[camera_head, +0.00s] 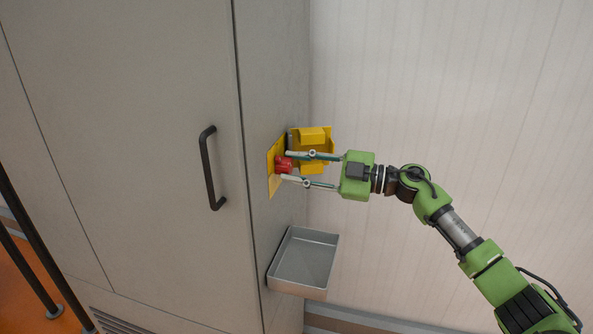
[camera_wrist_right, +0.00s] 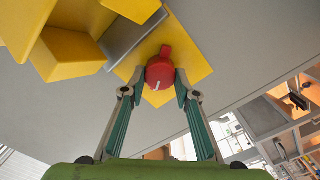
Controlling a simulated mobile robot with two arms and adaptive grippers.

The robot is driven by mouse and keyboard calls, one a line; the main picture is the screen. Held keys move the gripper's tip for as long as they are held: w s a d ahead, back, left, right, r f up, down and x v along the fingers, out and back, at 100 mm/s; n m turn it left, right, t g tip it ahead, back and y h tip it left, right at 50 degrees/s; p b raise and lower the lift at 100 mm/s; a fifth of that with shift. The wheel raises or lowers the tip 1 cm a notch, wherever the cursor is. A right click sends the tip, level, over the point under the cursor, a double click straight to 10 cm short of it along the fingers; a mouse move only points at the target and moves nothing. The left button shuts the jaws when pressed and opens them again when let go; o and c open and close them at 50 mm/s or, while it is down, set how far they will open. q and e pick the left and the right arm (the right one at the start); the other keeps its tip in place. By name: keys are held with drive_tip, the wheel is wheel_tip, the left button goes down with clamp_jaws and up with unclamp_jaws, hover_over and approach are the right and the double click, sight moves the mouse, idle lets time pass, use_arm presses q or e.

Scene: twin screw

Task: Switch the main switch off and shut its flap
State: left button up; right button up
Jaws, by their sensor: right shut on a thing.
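The red main switch (camera_head: 284,164) sits on a yellow plate (camera_head: 273,186) on the side of the grey cabinet. It also shows in the right wrist view (camera_wrist_right: 160,70), with a white mark on its knob. The yellow flap (camera_head: 326,146) stands open beside the plate, swung out from the cabinet side. My right gripper (camera_head: 287,167) reaches in from the right and is shut on the red switch, one finger on each side of it. In the right wrist view its fingertips (camera_wrist_right: 161,92) touch the knob's sides. My left gripper is not in view.
A grey open tray (camera_head: 303,262) sticks out from the cabinet side below the switch. The cabinet front (camera_head: 120,130) has a black handle (camera_head: 211,168) left of the switch. A pale panelled wall (camera_head: 450,90) stands behind. The space right of the tray is clear.

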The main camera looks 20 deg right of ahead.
drive_tip(key=n+b, duration=0.1)
drive_tip(key=n, duration=0.1)
drive_tip(key=n+b, duration=0.2)
drive_tip(key=n, duration=0.1)
drive_tip(key=shift+f+n, duration=0.2)
drive_tip(key=shift+n, duration=0.1)
drive_tip(key=n+b, duration=0.3)
drive_tip(key=n, duration=0.2)
drive_tip(key=shift+n+b, duration=0.3)
drive_tip(key=o, duration=1.1)
drive_tip(key=shift+s, duration=0.1)
drive_tip(key=v, duration=1.2)
